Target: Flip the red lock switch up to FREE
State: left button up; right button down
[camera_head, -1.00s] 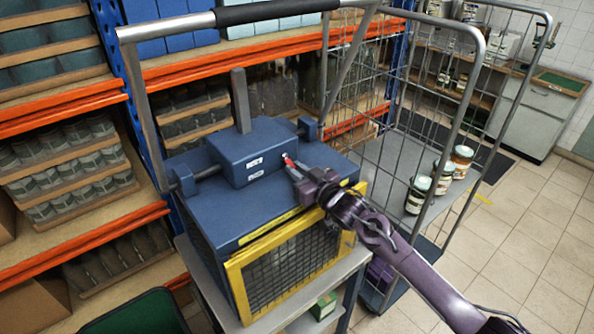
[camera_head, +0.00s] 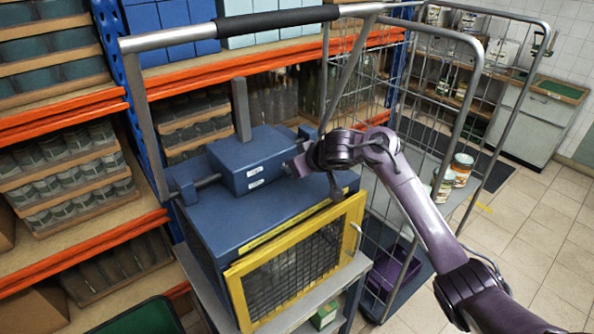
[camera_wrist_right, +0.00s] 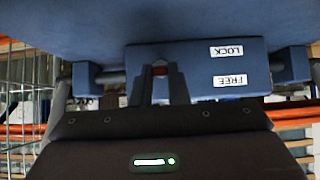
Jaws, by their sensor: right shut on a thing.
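The red switch (camera_wrist_right: 160,70) sits on the blue housing (camera_head: 238,158) on top of the blue cage box. In the right wrist view, which is upside down, it shows as a small red piece between the fingertips of my right gripper (camera_wrist_right: 160,78). That gripper is shut on it. The FREE label (camera_wrist_right: 230,80) and the LOCK label (camera_wrist_right: 227,51) are beside it; the switch is nearer FREE in height, but its exact position is unclear. In the head view my right gripper (camera_head: 298,166) is at the housing's right side and hides the switch. My left gripper is not in view.
A grey handle frame (camera_head: 165,36) rises over the box, which has a yellow-edged mesh front (camera_head: 300,262). A wire roll cage with jars (camera_head: 461,168) stands to the right. Orange-beamed shelves (camera_head: 80,265) line the left. Tiled floor is open at the right.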

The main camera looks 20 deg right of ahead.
jog(key=shift+w+r+g+h, duration=0.2)
jog(key=shift+r+g+h, duration=0.15)
jog(key=shift+g, duration=0.35)
jog(key=c, duration=1.4)
grip_release()
jog(key=shift+s+r, duration=0.25)
jog(key=shift+r, duration=0.15)
jog(key=b+v, duration=0.1)
jog(key=v, duration=0.5)
jog(key=shift+s+d+r, duration=0.2)
jog(key=shift+s+r, duration=0.05)
